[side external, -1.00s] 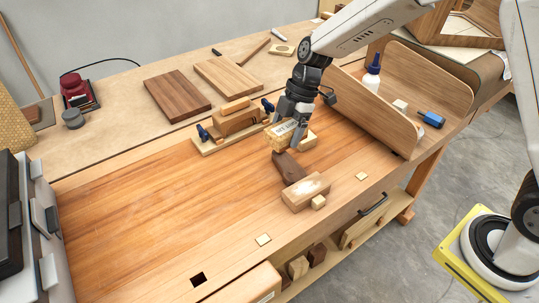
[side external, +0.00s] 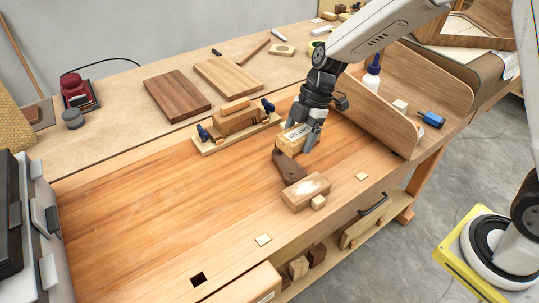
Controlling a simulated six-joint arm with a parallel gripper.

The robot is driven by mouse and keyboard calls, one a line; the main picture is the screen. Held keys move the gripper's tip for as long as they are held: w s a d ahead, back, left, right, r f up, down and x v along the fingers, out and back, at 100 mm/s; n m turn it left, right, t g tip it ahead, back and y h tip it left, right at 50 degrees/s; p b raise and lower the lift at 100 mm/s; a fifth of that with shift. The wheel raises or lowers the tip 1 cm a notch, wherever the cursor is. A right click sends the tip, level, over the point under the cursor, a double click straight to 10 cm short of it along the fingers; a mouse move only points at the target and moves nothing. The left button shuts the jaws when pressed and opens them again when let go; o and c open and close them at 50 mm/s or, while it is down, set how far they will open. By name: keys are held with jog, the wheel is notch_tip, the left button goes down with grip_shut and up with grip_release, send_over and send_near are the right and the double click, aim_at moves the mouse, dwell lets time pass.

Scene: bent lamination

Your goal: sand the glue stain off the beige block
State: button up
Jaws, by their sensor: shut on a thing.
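The beige block (side external: 298,198) lies on the bench near its front edge. A pale whitish glue stain (side external: 310,187) shows on its top face. My gripper (side external: 300,136) is shut on a labelled tan sanding block (side external: 288,145), tilted and held above and behind the beige block, apart from it. The label's print is too small to read surely. The far side of the sanding block is hidden by my fingers.
A dark brown curved piece (side external: 288,166) lies against or close behind the beige block, below the sanding block. A small pale cube (side external: 318,202) sits at its front. A clamped wood assembly (side external: 236,125) and a curved wood panel (side external: 378,116) stand behind.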

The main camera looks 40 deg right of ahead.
send_over(315, 183)
jog(key=d, duration=0.1)
jog(key=f, duration=0.1)
jog(key=shift+d+f, duration=0.15)
jog(key=shift+f, duration=4.05)
jog(key=shift+a, duration=0.8)
jog(key=shift+c, duration=0.6)
jog(key=shift+a, duration=0.35)
jog(key=shift+a+r, duration=0.1)
jog(key=shift+a, duration=0.25)
jog(key=shift+a+f, duration=0.2)
jog(key=shift+a, duration=0.6)
jog(key=shift+a+r, duration=0.2)
jog(key=shift+a, duration=0.15)
jog(key=shift+a+f, duration=0.15)
jog(key=shift+a, duration=1.1)
jog(key=shift+d+f, duration=0.1)
jog(key=shift+d, duration=3.7)
jog(key=shift+d+r, duration=0.15)
jog(key=shift+r, duration=0.15)
notch_tip(315, 183, up, 8)
jog(key=shift+f, duration=0.15)
